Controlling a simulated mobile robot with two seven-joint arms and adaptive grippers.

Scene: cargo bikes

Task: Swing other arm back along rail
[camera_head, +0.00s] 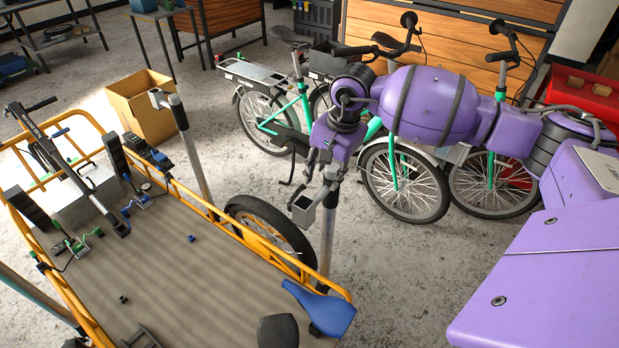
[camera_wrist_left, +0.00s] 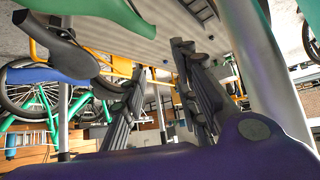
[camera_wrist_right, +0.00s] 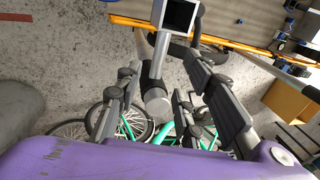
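A yellow rail (camera_head: 205,205) runs around the cargo bike's flat bed (camera_head: 190,280). Two metal posts stand along its far side, each with a square-socketed arm at the top: the farther post (camera_head: 191,150) and the nearer post (camera_head: 327,235). My right gripper (camera_head: 323,168) is at the top of the nearer post, just above its square socket (camera_head: 303,209). In the right wrist view, its fingers are apart on either side of the post's grey round end (camera_wrist_right: 157,104); contact is unclear. My left gripper (camera_wrist_left: 162,65) is open and empty; the head view does not show it.
A blue saddle (camera_head: 320,308) and a dark saddle (camera_head: 278,331) are near the bed's front edge. Tools and clamps lie at the bed's left end. A cardboard box (camera_head: 148,118) and parked bikes (camera_head: 405,185) stand behind.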

